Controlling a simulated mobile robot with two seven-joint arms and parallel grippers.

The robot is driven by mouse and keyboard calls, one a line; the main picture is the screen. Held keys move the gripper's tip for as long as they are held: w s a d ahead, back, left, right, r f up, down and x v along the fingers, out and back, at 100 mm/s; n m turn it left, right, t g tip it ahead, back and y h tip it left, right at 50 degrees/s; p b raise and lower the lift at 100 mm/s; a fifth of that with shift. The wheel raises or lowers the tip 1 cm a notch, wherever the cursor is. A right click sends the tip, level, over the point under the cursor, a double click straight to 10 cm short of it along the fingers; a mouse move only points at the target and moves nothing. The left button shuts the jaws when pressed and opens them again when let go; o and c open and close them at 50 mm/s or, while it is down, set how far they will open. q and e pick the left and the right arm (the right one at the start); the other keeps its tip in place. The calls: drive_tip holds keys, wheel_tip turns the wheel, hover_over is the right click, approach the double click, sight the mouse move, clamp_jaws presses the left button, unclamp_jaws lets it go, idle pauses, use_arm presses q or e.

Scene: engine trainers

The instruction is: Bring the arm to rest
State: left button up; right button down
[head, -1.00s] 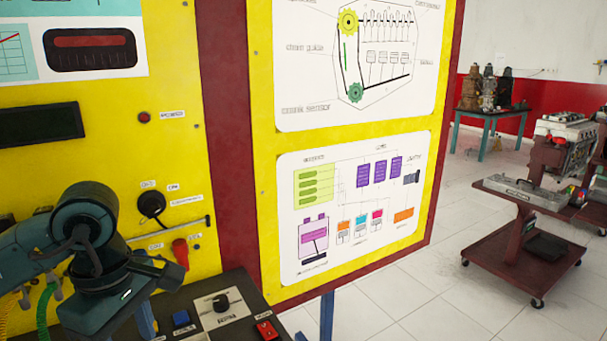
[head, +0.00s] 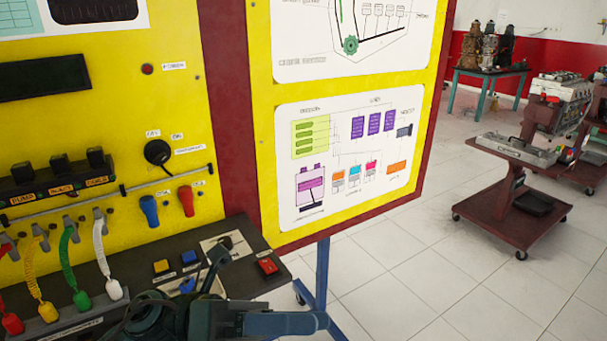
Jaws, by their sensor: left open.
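My left gripper (head: 205,278) shows low in the head view, dark and seen from behind, over the front part of the black control desk (head: 130,262). It is open, and I see nothing held in it. My left arm fills the bottom edge around it and hides part of the desk. The fingertips overlap the blue button and the knob plate in the picture; I cannot tell whether they touch. My right gripper is out of view.
The yellow trainer panel (head: 110,110) stands behind the desk. Coloured plugs on coiled leads (head: 75,265) are at left. A red button (head: 267,267) is near the desk's right end. A maroon engine cart (head: 510,205) stands at right, with clear tiled floor (head: 420,270) before it.

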use_arm(q)
drive_tip(key=w+a+f+n+t+y, duration=0.35)
drive_tip(key=n+t, duration=0.35)
drive_tip(key=n, duration=0.4)
drive_tip(key=w+a+f+n+t+y, duration=0.25)
drive_tip(key=f+n+t, duration=0.35)
drive_tip(key=n, duration=0.4)
drive_tip(key=w+a+f+n+t+y, duration=0.2)
drive_tip(key=w+f+n+t+y, duration=0.15)
drive_tip(key=n+t, duration=0.6)
drive_tip(key=s+a+f+n+g+y, duration=0.2)
drive_tip(key=s+f+n, duration=0.4)
drive_tip(key=f, duration=0.4)
drive_tip(key=s+a+f+n+g+y, duration=0.3)
drive_tip(key=s+f+n+g+y, duration=0.2)
drive_tip(key=f, duration=0.4)
drive_tip(key=shift+s+a+f+n+g, duration=0.35)
drive_tip(key=shift+s+n+g, duration=0.15)
drive_tip(key=shift+g, duration=0.35)
drive_tip(key=shift+y, duration=0.25)
drive_tip(key=shift+c, duration=0.2)
